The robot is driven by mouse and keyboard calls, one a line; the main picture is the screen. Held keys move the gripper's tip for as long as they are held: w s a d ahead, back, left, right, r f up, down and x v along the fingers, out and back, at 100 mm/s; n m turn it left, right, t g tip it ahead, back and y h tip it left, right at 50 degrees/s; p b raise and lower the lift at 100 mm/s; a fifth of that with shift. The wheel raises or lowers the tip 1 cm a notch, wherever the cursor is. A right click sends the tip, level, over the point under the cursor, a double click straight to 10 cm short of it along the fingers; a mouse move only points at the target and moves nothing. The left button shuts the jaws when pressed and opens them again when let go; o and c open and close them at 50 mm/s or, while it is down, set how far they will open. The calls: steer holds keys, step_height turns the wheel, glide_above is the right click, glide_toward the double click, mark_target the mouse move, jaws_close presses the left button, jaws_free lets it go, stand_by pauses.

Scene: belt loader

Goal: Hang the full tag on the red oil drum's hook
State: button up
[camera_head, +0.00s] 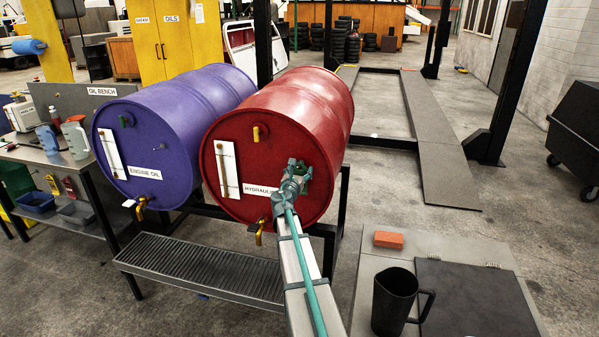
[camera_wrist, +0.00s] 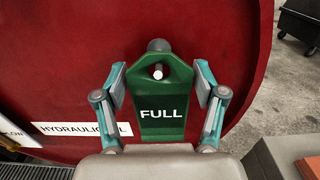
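The red oil drum (camera_head: 300,100) lies on its side on a rack, its round face towards me; that face fills much of the wrist view (camera_wrist: 60,60). The green tag marked FULL (camera_wrist: 161,98) is upright in front of the face. A pale hook tip (camera_wrist: 157,72) shows in the tag's hole, so the tag appears to hang on the hook. My gripper (camera_wrist: 159,80) is open around the tag, with a gap between each finger and the tag's sides. In the head view my gripper (camera_head: 297,170) is at the face's right side and mostly hides the tag.
A purple drum (camera_head: 165,125) lies left of the red one. A brass tap (camera_head: 260,230) sticks out low on the red drum, above a grated drip tray (camera_head: 200,268). A dark jug (camera_head: 392,300) and an orange block (camera_head: 388,240) stand on a bench at lower right.

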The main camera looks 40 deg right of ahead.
steer(key=shift+o, duration=1)
